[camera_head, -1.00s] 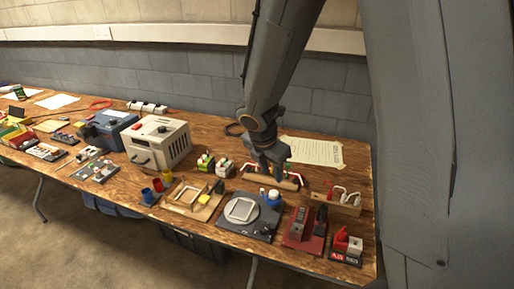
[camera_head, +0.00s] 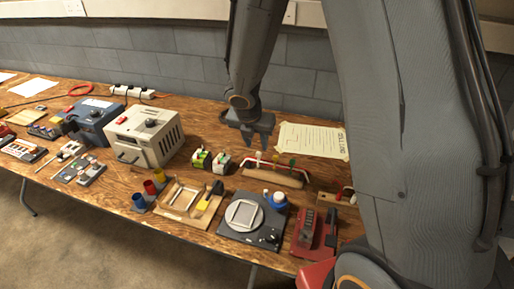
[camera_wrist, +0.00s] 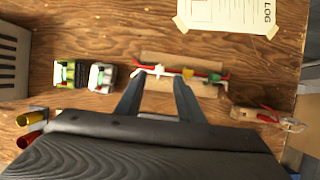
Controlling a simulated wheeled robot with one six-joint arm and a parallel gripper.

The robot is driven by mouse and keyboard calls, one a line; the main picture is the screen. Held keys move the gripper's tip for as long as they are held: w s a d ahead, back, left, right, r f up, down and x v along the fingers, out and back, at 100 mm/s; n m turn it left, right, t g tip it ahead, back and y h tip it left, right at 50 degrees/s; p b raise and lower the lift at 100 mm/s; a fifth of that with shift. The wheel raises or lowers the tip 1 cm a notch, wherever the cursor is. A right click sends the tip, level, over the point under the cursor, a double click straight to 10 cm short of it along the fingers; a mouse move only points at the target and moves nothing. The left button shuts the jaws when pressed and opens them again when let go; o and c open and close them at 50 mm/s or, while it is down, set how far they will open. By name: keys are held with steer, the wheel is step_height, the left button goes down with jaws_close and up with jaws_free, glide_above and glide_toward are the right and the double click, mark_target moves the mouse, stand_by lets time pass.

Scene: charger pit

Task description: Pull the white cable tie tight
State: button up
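The white cable tie (camera_wrist: 159,71) is on a red cable (camera_wrist: 205,74) that runs along a wooden block (camera_wrist: 180,60). A yellow tie (camera_wrist: 187,75) and a green tie (camera_wrist: 214,78) are to its right on the same cable. In the head view the white tie (camera_head: 259,155) stands up at the left part of the block (camera_head: 272,177). My gripper (camera_head: 257,142) is open and appears empty, above and apart from the block. In the wrist view its two fingers (camera_wrist: 158,100) point toward the block, with the white tie ahead between them.
Two small green and white pieces (camera_wrist: 83,74) sit left of the block. A paper sheet (camera_head: 312,139) lies behind it. A beige box (camera_head: 147,135) is farther left.

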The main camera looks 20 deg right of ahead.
mark_target(259, 153)
steer(key=shift+b+x, duration=0.6)
steer(key=shift+x, duration=2.1)
jaws_close()
